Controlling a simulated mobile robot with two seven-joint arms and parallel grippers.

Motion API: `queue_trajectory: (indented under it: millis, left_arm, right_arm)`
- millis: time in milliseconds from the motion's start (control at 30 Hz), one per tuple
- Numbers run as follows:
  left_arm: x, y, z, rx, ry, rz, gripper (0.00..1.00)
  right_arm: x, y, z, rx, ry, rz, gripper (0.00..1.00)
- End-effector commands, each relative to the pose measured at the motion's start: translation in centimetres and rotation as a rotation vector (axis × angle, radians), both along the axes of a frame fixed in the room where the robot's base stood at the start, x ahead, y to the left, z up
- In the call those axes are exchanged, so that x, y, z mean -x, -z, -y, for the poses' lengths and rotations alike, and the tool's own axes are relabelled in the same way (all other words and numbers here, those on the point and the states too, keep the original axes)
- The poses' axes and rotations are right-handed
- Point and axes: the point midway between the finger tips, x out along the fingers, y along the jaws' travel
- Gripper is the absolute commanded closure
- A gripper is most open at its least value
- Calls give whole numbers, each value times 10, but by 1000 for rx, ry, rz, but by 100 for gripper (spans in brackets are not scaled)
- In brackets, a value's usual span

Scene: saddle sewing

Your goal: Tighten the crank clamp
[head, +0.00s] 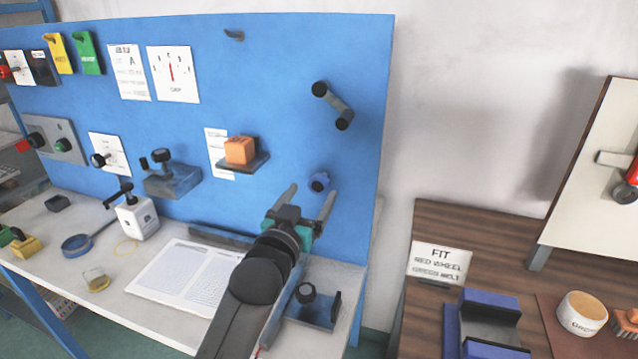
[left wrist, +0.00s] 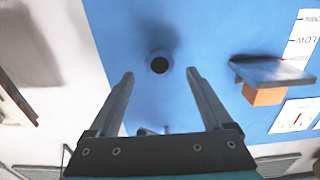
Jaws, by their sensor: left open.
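A crank (head: 334,106) with a grey arm and black round ends is mounted on the upper right of the blue board. Below it is a small blue round fitting (head: 319,182) with a dark centre. My left gripper (head: 310,193) is open and empty, its fingers pointing at the board near this fitting. In the left wrist view, which is upside down, the fitting (left wrist: 160,63) shows just beyond and between the spread fingertips (left wrist: 160,74), apart from them. A dark piece shows low between the fingers; I cannot tell what it is. My right gripper is not in view.
An orange block (head: 240,150) sits on a small shelf (head: 245,162) left of the gripper. A dark knobbed fixture (head: 315,305) stands below by my arm. An open booklet (head: 185,280) lies on the white bench. A brown table (head: 430,225) is at right.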

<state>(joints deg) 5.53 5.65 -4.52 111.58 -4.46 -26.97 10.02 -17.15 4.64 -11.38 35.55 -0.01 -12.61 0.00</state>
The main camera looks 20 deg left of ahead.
Motion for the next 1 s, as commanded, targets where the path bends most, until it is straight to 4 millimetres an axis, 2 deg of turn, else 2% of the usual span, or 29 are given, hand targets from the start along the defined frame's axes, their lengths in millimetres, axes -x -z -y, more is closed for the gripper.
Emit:
queue_trajectory:
  millis: [200, 400, 833, 1000]
  left_arm:
    - [-33, -1, 1, 1, 0, 2, 16]
    - [-51, 0, 2, 1, 0, 1, 16]
    - [-57, 0, 2, 1, 0, 1, 16]
    - [-57, 0, 2, 1, 0, 0, 35]
  right_arm:
    - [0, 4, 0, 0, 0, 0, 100]
    - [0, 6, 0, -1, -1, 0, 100]
    - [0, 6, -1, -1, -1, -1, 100]
    - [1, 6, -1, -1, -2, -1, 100]
